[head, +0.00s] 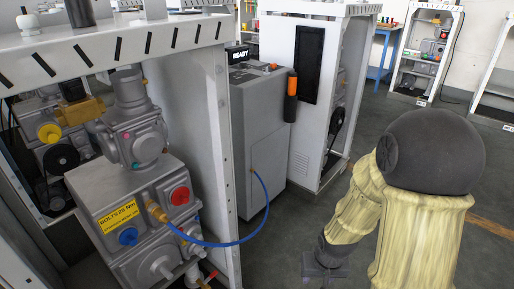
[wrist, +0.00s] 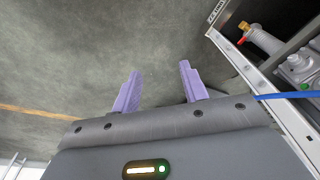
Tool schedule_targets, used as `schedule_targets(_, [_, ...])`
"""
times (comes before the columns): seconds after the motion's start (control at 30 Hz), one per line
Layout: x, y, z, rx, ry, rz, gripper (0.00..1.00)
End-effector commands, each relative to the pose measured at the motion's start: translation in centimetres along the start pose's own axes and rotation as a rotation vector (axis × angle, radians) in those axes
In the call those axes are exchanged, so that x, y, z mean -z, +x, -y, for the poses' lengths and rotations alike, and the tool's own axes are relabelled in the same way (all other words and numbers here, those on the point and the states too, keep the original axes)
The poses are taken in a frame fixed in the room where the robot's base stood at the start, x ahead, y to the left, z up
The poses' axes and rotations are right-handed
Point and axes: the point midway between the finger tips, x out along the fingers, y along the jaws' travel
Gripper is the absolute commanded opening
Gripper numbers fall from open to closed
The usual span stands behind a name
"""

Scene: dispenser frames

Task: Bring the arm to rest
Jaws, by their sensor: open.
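My gripper (wrist: 160,90) shows in the wrist view with its two purple fingers spread apart. Nothing is between the fingers, and bare grey floor lies behind them. In the head view my arm is at the right, bent and wrapped in a pale yellow cover with a dark rounded joint on top. The dark end of the arm hangs low at the bottom, right of the grey dispenser cabinet (head: 262,150). The fingers are too small to make out there. My gripper touches nothing that I can see.
A white frame (head: 215,150) holds grey machinery with a yellow label (head: 118,216), a red knob (head: 180,195) and a blue knob (head: 128,236). A blue hose (head: 262,205) loops to the cabinet. A blue table (head: 382,55) stands behind. Floor is open at right.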

Motion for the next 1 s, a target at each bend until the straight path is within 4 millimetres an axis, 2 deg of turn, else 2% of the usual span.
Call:
schedule_targets(0.03, [0.1,-1.8,0.0,-0.014,-0.01,-0.018,0.44])
schedule_targets(0.2, [-0.4,-5.7,0.2,-0.035,-0.027,-0.042,0.44])
schedule_targets(0.57, [-1.8,-11.3,0.9,-0.02,-0.048,-0.076,0.44])
schedule_targets(0.87, [-0.9,-15.8,1.0,-0.022,-0.046,-0.072,0.44])
schedule_targets(1.0, [-0.5,-18.8,1.1,-0.022,-0.046,-0.073,0.44])
